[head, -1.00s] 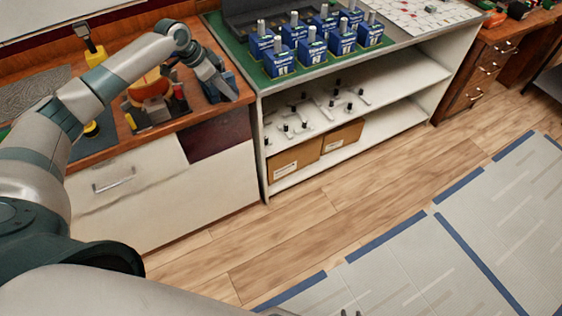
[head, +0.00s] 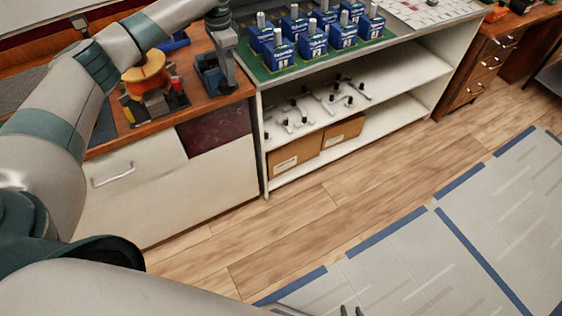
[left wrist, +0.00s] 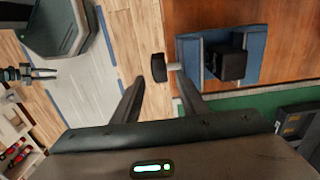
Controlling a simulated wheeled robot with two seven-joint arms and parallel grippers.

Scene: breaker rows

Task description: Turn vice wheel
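The blue vice (head: 206,72) stands on the wooden bench near its right front corner. In the left wrist view the vice (left wrist: 190,65) has a dark block between its jaws. Its black wheel (left wrist: 158,68) sits on a short light shaft pointing toward the bench's edge. My left gripper (head: 229,88) points down beside the vice, partly covering it in the head view. Its fingers (left wrist: 158,76) are open, one on each side of the wheel; contact cannot be told.
A yellow-orange spool (head: 146,75) on a dark stand is left of the vice, with a blue item (head: 174,41) behind. To the right, a green mat (head: 262,68) holds several blue boxes (head: 279,52). The floor (head: 300,225) in front is clear.

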